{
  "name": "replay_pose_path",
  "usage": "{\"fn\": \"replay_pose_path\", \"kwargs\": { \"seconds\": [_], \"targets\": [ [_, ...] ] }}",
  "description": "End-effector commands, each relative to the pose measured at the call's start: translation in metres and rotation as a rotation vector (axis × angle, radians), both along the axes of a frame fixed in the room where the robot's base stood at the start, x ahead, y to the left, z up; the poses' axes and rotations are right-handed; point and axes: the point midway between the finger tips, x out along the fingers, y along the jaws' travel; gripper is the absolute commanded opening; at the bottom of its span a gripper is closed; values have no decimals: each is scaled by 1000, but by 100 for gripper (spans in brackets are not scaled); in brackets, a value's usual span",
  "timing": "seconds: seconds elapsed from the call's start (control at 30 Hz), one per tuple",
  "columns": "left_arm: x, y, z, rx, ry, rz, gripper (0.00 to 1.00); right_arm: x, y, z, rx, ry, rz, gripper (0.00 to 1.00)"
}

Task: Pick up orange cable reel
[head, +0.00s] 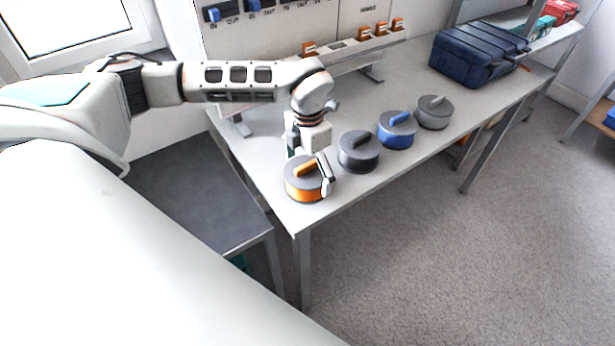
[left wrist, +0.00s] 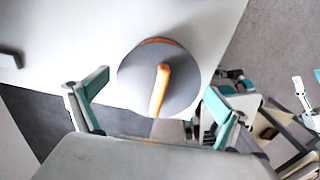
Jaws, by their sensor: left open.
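The orange cable reel (head: 303,190) stands at the near left corner of the table. It has a grey top with an orange bar handle; it also shows in the left wrist view (left wrist: 185,80). My left gripper (head: 312,172) is directly above the reel, pointing down. In the left wrist view its two fingers (left wrist: 155,105) are spread wide, one on each side of the reel's handle, with nothing held between them. Whether the fingers touch the reel, I cannot tell. My right gripper is not seen in the head view.
A black reel (head: 358,153), a blue reel (head: 396,131) and a grey reel (head: 434,113) stand in a row to the right. A dark blue case (head: 470,58) is farther back on the table (head: 262,160). A panel with orange clips stands behind. The table edge is close to the orange reel.

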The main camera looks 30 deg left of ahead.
Motion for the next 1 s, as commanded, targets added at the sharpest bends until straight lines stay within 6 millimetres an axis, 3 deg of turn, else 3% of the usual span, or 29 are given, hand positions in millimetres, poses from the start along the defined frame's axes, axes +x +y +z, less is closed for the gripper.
{"fn": "replay_pose_path", "kwargs": {
  "seconds": [0.2, 0.47, 0.57, 0.7, 1.0],
  "targets": [
    [2, 1, -25, -1, 1, 0, 100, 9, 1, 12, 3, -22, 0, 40],
    [2, 1, -29, -1, 0, 0, 100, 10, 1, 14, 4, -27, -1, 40],
    [2, 1, -28, -1, 0, 0, 79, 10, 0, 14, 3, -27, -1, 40],
    [2, 1, -28, -1, 0, 0, 44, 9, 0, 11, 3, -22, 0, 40],
    [3, 1, -26, -2, -2, 0, 44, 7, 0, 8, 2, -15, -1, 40]
  ]
}}
